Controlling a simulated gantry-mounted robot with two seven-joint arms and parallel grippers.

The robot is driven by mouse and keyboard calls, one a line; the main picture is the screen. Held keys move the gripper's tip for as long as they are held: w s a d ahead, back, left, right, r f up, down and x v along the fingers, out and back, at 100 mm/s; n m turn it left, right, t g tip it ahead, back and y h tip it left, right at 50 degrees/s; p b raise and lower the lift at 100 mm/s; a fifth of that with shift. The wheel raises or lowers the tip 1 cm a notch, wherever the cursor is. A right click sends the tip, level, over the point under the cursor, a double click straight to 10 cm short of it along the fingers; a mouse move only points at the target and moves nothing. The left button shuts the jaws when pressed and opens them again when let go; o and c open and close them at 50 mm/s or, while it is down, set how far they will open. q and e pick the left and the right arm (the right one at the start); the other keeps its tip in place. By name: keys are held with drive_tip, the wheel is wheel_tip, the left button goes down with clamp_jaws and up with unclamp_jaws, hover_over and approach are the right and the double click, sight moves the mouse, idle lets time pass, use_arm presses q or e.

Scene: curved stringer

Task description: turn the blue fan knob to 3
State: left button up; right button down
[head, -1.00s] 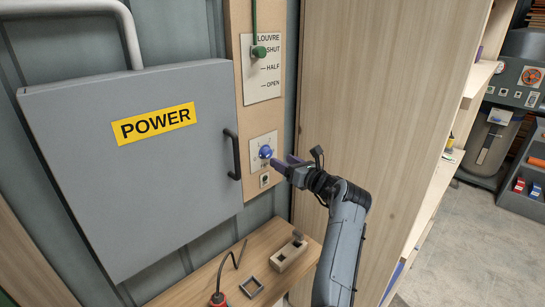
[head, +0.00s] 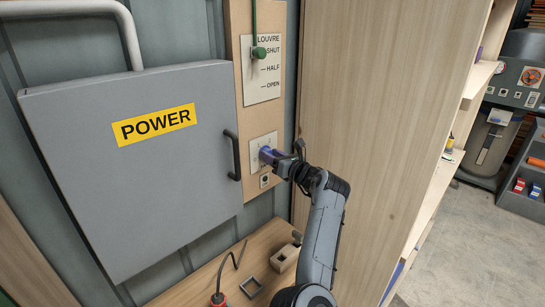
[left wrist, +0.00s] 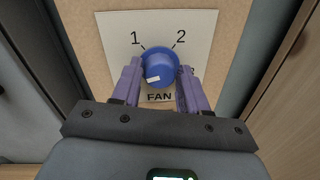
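The blue fan knob (left wrist: 160,66) sits on a white plate (left wrist: 198,28) marked FAN. The numbers 1 at upper left and 2 at upper right show; the lower sides of the dial are hidden behind my fingers. A white mark on the knob sits at its lower left. My left gripper (left wrist: 160,82) has its purple fingers on either side of the knob, close to its edges; whether they press on it I cannot tell. In the head view the left gripper (head: 268,155) is at the plate and covers the knob. My right gripper is not in view.
The grey POWER cabinet (head: 110,190) with its black handle (head: 232,155) stands close left of the knob. A wooden partition (head: 375,120) is at right. A bench (head: 210,277) with small items lies below.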

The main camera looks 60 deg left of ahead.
use_arm(q)
drive_tip(key=c, duration=0.6)
